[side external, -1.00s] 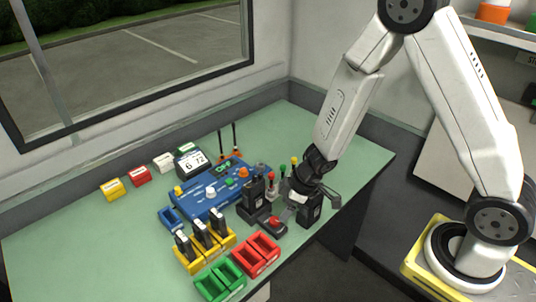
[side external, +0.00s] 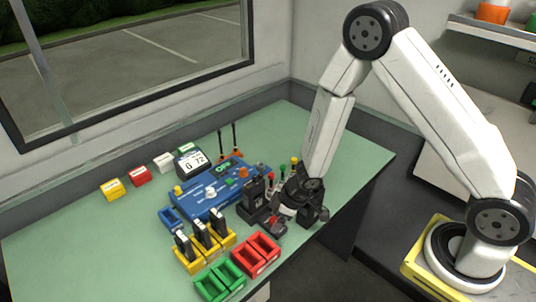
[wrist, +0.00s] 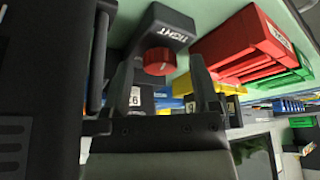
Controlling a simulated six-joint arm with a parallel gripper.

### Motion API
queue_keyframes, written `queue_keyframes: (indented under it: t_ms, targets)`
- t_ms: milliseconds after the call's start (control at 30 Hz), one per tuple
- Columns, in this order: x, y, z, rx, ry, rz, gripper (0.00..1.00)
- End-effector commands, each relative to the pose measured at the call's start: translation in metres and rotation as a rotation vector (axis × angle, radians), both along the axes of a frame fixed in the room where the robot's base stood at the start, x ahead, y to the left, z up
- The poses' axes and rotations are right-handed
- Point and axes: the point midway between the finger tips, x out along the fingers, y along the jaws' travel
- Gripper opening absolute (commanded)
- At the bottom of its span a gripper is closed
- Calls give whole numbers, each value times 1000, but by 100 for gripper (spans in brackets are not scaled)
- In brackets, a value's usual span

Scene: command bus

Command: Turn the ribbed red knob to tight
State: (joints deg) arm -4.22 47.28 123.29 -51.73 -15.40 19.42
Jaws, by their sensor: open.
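The ribbed red knob (wrist: 159,61) shows in the wrist view, on a dark bracket (wrist: 172,22) with the word TIGHT printed on it. The knob appears between my two open fingers, with a gap on each side; I cannot tell how far the fingertips reach along it. My gripper (wrist: 163,68) holds nothing. In the side view my gripper (side external: 291,212) is low at the table's front right edge, just right of the dark unit with the red knob (side external: 274,221). The gripper partly hides that area, and the knob's pointer is not readable.
Red bins (side external: 256,252) and green bins (side external: 220,281) stand at the front. Yellow holders (side external: 206,250) with dark upright pieces are behind them. A blue panel (side external: 207,197) with knobs lies farther back. Small coloured levers stand close behind my gripper. The left table is mostly clear.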

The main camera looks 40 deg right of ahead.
Motion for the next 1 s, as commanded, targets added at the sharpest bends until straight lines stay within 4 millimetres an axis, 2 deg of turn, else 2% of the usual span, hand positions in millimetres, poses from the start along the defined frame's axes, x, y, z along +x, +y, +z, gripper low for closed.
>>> queue_keyframes:
  t_ms: [67,100,333,633,1000]
  targets:
    - [0,0,0,0,0,0,78]
    - [0,0,0,0,0,0,75]
    - [0,0,0,0,0,0,2]
    - [0,0,0,1,1,-18,0]
    - [0,1,1,3,-2,-129,0]
